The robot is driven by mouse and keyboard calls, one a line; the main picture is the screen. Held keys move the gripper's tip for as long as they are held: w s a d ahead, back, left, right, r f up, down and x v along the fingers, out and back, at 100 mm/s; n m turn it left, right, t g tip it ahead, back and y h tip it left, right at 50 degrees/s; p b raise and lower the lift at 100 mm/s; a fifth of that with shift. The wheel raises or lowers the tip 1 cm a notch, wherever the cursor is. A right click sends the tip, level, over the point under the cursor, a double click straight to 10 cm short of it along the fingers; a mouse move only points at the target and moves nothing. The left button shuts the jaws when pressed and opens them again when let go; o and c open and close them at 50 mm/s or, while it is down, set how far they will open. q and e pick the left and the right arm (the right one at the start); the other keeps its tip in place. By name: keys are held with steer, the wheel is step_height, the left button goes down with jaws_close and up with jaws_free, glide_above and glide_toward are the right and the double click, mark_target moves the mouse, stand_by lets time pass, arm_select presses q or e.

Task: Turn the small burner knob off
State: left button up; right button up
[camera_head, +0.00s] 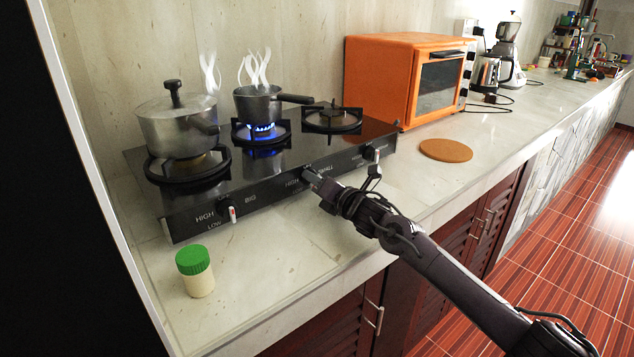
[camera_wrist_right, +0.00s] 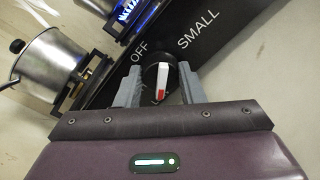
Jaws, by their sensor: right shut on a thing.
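The small burner knob (camera_wrist_right: 161,78) is black with a white, red-tipped pointer, which runs nearly up and down in the right wrist view. The labels OFF and SMALL are printed beside it on the black stove front. My right gripper (camera_head: 312,177) reaches the middle of the stove's front panel; in the wrist view its grey fingers (camera_wrist_right: 158,84) are shut on the knob from both sides. In the head view the gripper hides this knob. A blue flame (camera_head: 262,128) burns under the small steaming saucepan (camera_head: 257,104). My left gripper is not in view.
The black stove (camera_head: 270,172) also carries a large steaming pot (camera_head: 178,130) at left and an empty burner (camera_head: 332,117) at right. Other knobs sit at the left (camera_head: 232,213) and right (camera_head: 369,153). A green-lidded jar (camera_head: 196,275), orange oven (camera_head: 385,80) and cork mat (camera_head: 446,150) stand nearby.

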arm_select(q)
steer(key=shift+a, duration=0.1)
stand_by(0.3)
arm_select(e)
steer(key=o, duration=0.9)
steer(key=shift+c, duration=0.2)
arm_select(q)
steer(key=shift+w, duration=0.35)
arm_select(e)
steer(key=shift+o, duration=0.7)
steer(key=v, duration=0.7)
steer(key=shift+d, duration=0.1)
steer(key=shift+s+d, duration=0.2)
steer(key=shift+s, duration=0.1)
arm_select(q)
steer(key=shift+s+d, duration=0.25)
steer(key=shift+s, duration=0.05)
